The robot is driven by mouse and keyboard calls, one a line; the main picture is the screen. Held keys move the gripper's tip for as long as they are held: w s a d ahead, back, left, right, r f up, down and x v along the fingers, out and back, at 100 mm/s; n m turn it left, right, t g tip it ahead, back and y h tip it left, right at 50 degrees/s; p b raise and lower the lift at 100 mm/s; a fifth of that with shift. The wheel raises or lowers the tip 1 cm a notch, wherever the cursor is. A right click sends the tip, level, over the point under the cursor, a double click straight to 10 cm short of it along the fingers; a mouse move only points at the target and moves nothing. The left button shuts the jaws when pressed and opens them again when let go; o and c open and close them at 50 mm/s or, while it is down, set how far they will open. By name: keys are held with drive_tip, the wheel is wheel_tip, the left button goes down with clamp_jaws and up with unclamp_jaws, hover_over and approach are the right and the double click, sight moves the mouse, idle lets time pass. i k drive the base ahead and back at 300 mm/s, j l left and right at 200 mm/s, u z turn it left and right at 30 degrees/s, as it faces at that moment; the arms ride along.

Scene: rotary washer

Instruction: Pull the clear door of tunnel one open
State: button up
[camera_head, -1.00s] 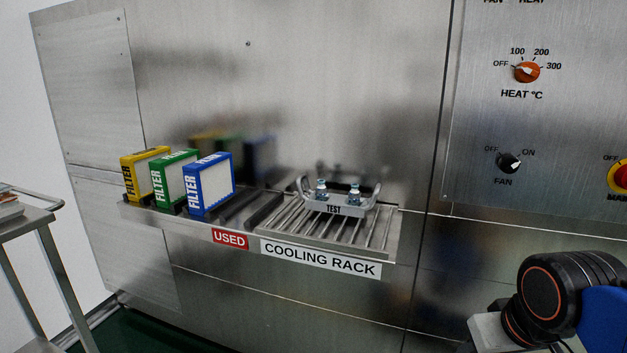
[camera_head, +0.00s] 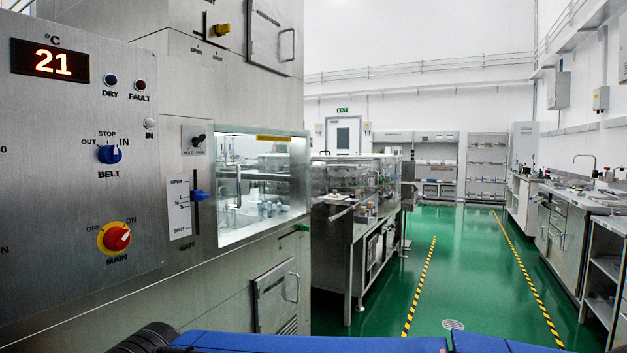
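A clear door (camera_head: 285,175) covers a lit glass chamber in the machine's front, left of the picture's middle. A vertical handle (camera_head: 238,187) stands near the door's left side. The door looks shut. Small bottle-like items (camera_head: 268,208) show inside behind it. A yellow label (camera_head: 273,138) sits above the door, too small to read, so I cannot tell the tunnel number. My gripper is out of view; only dark and blue parts of my arm cross the bottom edge.
A control panel (camera_head: 75,200) with a 21 °C display, a blue belt knob and a red main knob is at the left. A blue-handled slider (camera_head: 198,194) sits left of the door. A steel bench (camera_head: 350,225) stands beyond. The green floor (camera_head: 470,280) is open at the right.

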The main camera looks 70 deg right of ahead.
sight(259, 137)
drive_tip(key=z, duration=1.9)
